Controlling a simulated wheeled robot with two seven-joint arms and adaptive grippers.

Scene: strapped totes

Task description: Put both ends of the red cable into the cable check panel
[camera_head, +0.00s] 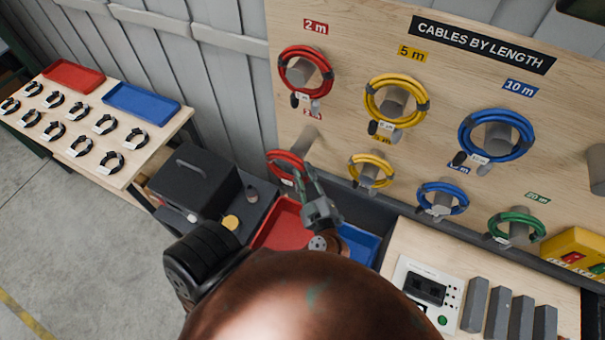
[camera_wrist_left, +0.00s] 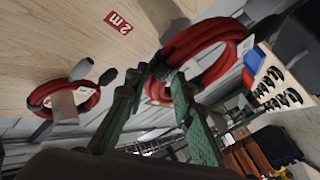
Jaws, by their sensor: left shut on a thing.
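Two coiled red cables hang on the board's pegs: the upper red cable (camera_head: 304,52) under a "2 m" label and the lower red cable (camera_head: 279,156) below it. My left gripper (camera_head: 303,177) is at the lower coil, shut on its right side. In the left wrist view, a large red coil (camera_wrist_left: 228,38) lies at the tips of my left gripper (camera_wrist_left: 155,86); a smaller-looking red coil (camera_wrist_left: 38,98) with dark connector ends is farther left. The cable check panel (camera_head: 409,274), pale with dark sockets, lies on the bench at lower right. My right gripper is not in view.
Yellow (camera_head: 369,99), blue (camera_head: 466,126) and green (camera_head: 497,222) coils hang to the right. A red tray (camera_head: 277,232) and blue tray (camera_head: 363,244) lie below my left gripper. Grey blocks (camera_head: 474,305) stand beside the panel. A side table (camera_head: 133,158) is at left.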

